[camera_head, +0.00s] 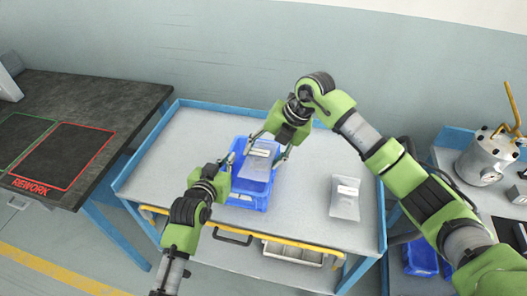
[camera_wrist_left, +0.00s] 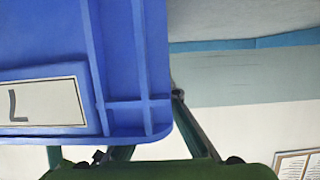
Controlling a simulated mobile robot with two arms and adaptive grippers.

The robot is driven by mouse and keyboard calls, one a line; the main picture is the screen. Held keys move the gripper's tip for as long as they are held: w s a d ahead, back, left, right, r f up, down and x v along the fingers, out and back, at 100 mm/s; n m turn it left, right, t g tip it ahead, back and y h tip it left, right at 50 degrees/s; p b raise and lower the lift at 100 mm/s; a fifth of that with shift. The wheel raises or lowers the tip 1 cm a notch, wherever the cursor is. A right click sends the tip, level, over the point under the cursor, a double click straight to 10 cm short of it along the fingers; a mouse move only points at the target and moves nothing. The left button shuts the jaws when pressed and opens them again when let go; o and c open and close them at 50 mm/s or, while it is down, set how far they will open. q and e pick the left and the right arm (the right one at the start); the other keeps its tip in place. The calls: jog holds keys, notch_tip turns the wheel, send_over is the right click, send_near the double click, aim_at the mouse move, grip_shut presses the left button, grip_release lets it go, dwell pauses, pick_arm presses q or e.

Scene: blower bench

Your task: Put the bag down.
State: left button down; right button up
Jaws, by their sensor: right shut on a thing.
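A grey bag (camera_head: 260,153) with a white label is at the blue bin (camera_head: 247,201), over its opening. My right gripper (camera_head: 271,146) comes down from above and is shut on the bag. I cannot tell whether the bag touches the bin floor. My left gripper (camera_head: 224,164) is at the left side of the bin. The left wrist view shows the bin's blue wall (camera_wrist_left: 120,60) close up, with an "L" label. The bin hides part of the left fingers, so I cannot tell whether they are open or shut.
A second grey bag (camera_head: 345,198) lies on the grey-topped cart (camera_head: 300,215), right of the bin. A dark bench (camera_head: 85,95) with a red-outlined rework area stands left. A metal pot (camera_head: 485,160) stands on the right bench. The cart top between bin and second bag is clear.

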jog(key=o, duration=1.5)
jog(key=shift+c, duration=0.2)
jog(key=shift+r, duration=0.1)
jog(key=shift+r, duration=0.5)
jog(key=v, duration=1.2)
jog(key=shift+r, duration=0.1)
pick_arm(q)
jog(key=c, duration=2.2)
grip_release()
pick_arm(e)
jog(key=shift+a, duration=0.1)
